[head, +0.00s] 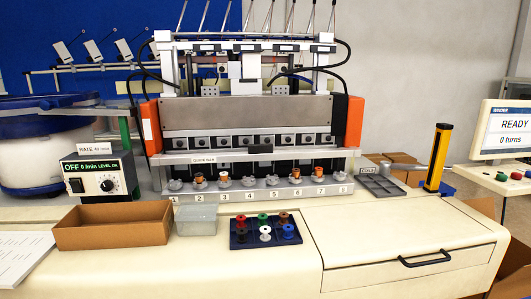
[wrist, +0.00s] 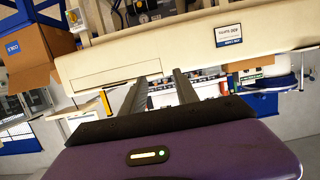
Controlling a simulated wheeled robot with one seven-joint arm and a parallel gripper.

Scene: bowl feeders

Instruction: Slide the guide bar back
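The guide bar (head: 225,157) is a long light-grey bar with a "GUIDE BAR" label, running across the front of the winding machine in the head view. A black handle (head: 260,149) sits at its middle. Below the bar is a row of numbered stations (head: 274,181), some holding copper-coloured bobbins. My gripper (wrist: 157,84) shows in the wrist view, its two grey fingers apart with nothing held between them. It is well away from the machine, which looks tilted and partly cut off there. My gripper is not in the head view.
On the bench front stand a cardboard box (head: 112,226), a clear tray (head: 196,218) and a dark rack of coloured spools (head: 265,231). A yellow-black post (head: 437,158) and a monitor reading "READY" (head: 508,128) are at right. A drawer (head: 405,250) has a black handle.

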